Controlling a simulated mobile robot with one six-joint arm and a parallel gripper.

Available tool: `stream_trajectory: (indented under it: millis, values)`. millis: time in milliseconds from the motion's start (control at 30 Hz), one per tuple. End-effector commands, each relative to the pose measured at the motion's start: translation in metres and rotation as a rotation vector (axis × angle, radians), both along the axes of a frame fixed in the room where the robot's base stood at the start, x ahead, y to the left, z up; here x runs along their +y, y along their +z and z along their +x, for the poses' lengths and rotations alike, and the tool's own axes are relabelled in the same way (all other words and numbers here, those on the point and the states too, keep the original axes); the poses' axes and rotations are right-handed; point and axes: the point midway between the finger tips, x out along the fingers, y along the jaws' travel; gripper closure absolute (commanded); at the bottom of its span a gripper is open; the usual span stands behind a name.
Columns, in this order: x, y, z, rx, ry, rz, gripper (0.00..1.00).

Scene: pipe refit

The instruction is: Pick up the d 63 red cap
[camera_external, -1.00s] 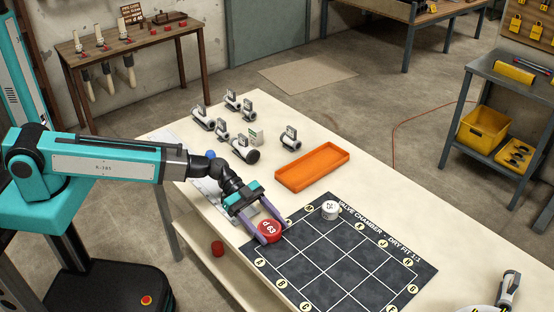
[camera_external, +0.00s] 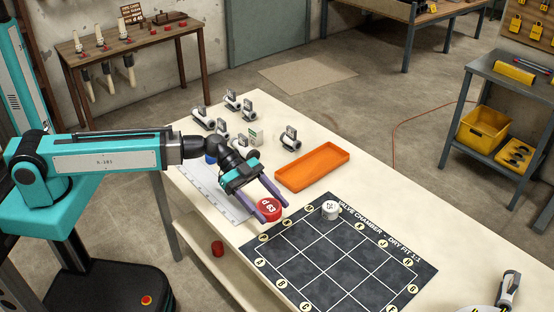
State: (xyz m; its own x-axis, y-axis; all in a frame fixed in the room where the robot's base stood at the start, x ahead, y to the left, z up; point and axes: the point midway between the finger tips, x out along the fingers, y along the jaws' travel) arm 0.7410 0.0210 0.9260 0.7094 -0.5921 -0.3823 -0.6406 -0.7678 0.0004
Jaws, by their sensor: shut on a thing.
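The d 63 red cap (camera_external: 268,209) is a round red cap with white lettering on its face. My gripper (camera_external: 271,208) is shut on it, with a purple finger on each side. The cap looks held above the table, near the upper left corner of the dark mat (camera_external: 335,258). The exact height of the cap over the table cannot be told. The mat bears a white grid, round yellow letter marks along its edges and the words "VALVE CHAMBER - DRY FIT 1:1".
An orange tray (camera_external: 312,170) lies behind the mat. A white cap (camera_external: 330,210) stands on the mat's upper edge. Several grey pipe fittings (camera_external: 248,107) stand at the table's far left. Another red cap (camera_external: 217,248) sits on the lower shelf. The mat's grid is clear.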

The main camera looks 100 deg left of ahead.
Motion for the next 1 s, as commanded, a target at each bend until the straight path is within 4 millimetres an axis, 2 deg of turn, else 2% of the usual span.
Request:
stream_trajectory:
  millis: [233, 1000]
  values:
    - [0.0, 0.0059, -0.0002, 0.0, 0.0, 0.0, 0.62]
    - [0.0043, 0.0059, 0.0037, 0.012, 0.033, -0.015, 0.62]
